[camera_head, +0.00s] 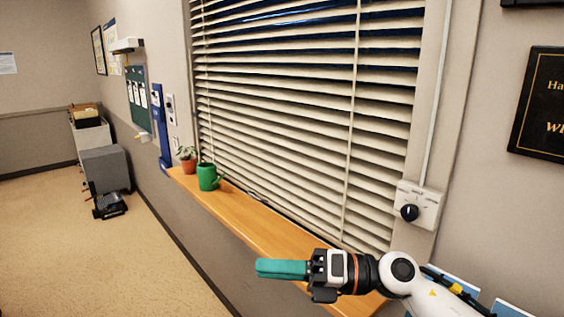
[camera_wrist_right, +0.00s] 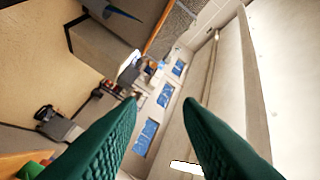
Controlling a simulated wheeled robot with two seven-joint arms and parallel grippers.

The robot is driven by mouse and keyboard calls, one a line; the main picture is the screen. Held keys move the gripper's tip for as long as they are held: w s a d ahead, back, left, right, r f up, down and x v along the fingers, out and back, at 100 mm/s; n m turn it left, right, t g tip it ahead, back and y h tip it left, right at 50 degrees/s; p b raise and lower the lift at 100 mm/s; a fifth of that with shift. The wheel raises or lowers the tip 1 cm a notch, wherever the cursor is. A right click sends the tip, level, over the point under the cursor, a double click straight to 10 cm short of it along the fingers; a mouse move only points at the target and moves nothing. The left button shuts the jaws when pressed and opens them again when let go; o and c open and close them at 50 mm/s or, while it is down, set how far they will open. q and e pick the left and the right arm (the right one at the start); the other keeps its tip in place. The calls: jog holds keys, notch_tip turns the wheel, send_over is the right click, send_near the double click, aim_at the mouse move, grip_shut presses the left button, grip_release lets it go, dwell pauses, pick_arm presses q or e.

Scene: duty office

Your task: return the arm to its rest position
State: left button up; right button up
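My right arm comes in from the lower right in the head view. Its right gripper (camera_head: 282,269) points left, over the near part of the wooden sill (camera_head: 244,221). In the head view the teal fingers overlap and look like one. In the right wrist view the two fingers of the right gripper (camera_wrist_right: 160,102) stand apart with nothing between them, so it is open and empty. My left arm and gripper are not in view.
A green mug (camera_head: 208,177) and a potted plant (camera_head: 187,158) stand at the sill's far end. Blinds (camera_head: 290,110) hang behind the sill. A wall control box (camera_head: 418,205) is above my right arm. The floor at left is mostly clear, with a grey cabinet (camera_head: 105,169) farther back.

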jog(key=w+d+f+m+t+h, duration=0.1)
jog(key=w+d+m+t+h, duration=0.15)
jog(key=m+t, duration=0.75)
jog(key=w+d+m+t+h, duration=0.15)
jog(key=d+m+t, duration=0.25)
jog(key=m+t, duration=0.5)
jog(key=s+d+f+m+g+h, duration=0.3)
jog(key=d+f+m+h, duration=0.35)
jog(key=f+m, duration=0.25)
jog(key=s+d+f+m+g+h, duration=0.2)
jog(key=d+f+m+h, duration=0.3)
jog(key=f+m+h, duration=0.3)
jog(key=s+d+f+m+g, duration=0.25)
jog(key=s+f+g, duration=0.45)
jog(key=s, duration=0.4)
jog(key=s+d+f+m+g, duration=0.1)
jog(key=s+f+m+g, duration=0.3)
jog(key=s+f, duration=0.55)
notch_tip(320, 180, down, 24)
jog(key=s+n+g+b, duration=0.1)
jog(key=s+n+g, duration=0.1)
jog(key=s+d+f+g, duration=0.1)
jog(key=s+d+f, duration=0.2)
jog(key=s+f, duration=1.4)
jog(key=shift+f+b, duration=0.4)
jog(key=shift+f, duration=0.25)
